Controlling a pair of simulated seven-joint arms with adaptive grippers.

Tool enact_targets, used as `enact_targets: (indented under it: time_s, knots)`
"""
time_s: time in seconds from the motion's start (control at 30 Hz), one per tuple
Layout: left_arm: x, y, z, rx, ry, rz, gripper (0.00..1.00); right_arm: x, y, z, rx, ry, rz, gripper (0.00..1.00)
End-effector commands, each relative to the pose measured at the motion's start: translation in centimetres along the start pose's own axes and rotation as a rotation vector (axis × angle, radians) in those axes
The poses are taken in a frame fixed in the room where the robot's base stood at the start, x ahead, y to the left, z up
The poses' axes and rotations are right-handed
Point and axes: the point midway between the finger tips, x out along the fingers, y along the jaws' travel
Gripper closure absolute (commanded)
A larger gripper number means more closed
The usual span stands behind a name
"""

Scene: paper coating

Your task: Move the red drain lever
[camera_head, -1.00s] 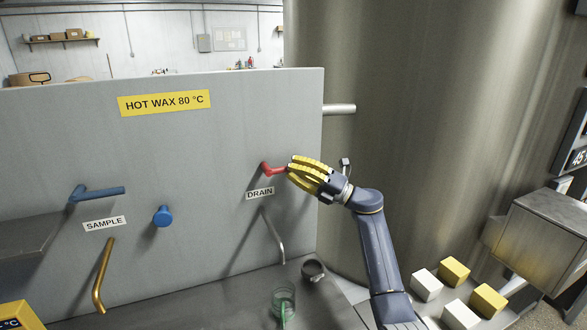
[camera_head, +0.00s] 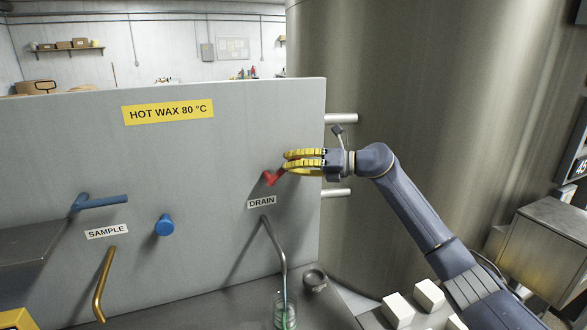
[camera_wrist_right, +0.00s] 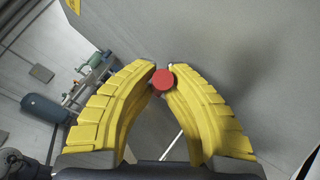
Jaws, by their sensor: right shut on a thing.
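The red drain lever (camera_head: 273,177) sticks out of the grey panel above the DRAIN label (camera_head: 262,202). In the head view it slants up and to the right from its pivot into my right gripper (camera_head: 287,162). The gripper's yellow fingers are shut on the lever's outer end and partly hide it. In the right wrist view the lever's round red end (camera_wrist_right: 162,80) shows between the two fingertips. My left gripper is not in view.
A bent drain pipe (camera_head: 277,250) hangs below the label, over a green-tinted glass (camera_head: 284,311). A dark cup (camera_head: 314,279) stands beside it. The blue sample lever (camera_head: 103,201) and blue knob (camera_head: 164,225) are farther left. A large metal tank (camera_head: 420,110) stands at right.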

Motion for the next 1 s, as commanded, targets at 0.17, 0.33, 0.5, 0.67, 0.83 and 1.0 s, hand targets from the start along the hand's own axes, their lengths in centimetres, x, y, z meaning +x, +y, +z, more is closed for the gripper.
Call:
enact_targets:
  time_s: [0.17,0.33,0.5,0.67,0.83,1.0]
  knots:
    - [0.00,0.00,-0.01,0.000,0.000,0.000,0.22,0.25,0.76,0.55,-0.055,0.041,-0.048,1.00]
    - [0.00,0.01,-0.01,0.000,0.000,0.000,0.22,0.48,1.03,0.61,-0.081,0.066,-0.074,1.00]
    - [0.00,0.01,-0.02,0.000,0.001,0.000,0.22,0.55,1.10,0.63,-0.091,0.076,-0.085,1.00]
    - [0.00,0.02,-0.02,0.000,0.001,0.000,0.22,0.57,1.09,0.61,-0.092,0.078,-0.087,1.00]
    - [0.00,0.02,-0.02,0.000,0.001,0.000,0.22,0.57,1.09,0.61,-0.092,0.078,-0.086,1.00]
    - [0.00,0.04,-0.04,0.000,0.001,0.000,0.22,0.57,1.06,0.56,-0.091,0.078,-0.086,0.74]
